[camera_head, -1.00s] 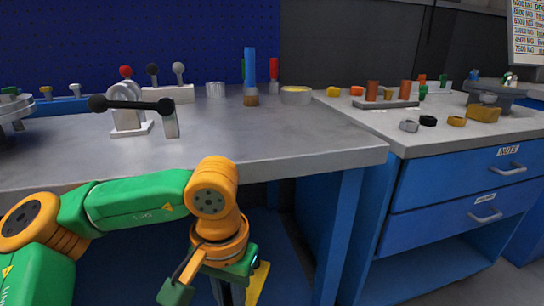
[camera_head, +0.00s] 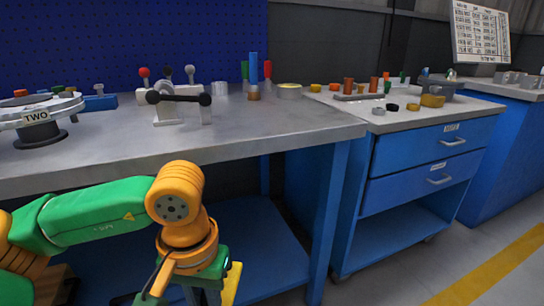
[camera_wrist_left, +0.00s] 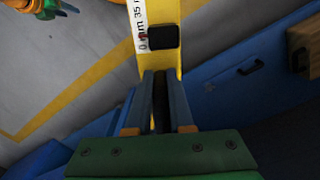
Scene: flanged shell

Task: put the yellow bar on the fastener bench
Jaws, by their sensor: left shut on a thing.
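The yellow bar (camera_wrist_left: 167,50) is between the fingers of my left gripper (camera_wrist_left: 160,78) in the left wrist view. It carries a white label with dark print and a black square patch. In the head view a strip of the yellow bar (camera_head: 232,284) shows beside my left gripper, low in front of the near bench and below its top. The fingers are mostly hidden there. A drawer bench (camera_head: 425,168) with small rings and pegs on top stands to the right; its labels are too small to read surely. A green and orange part, seemingly of my right arm, shows in the left wrist view.
The near grey bench (camera_head: 265,137) has a front edge above my left gripper. On it stand a black-handled crank (camera_head: 180,98) and a round flanged piece marked TWO (camera_head: 38,125). Another blue bench (camera_head: 505,150) is at far right. Floor with a yellow line (camera_head: 490,268) is open at lower right.

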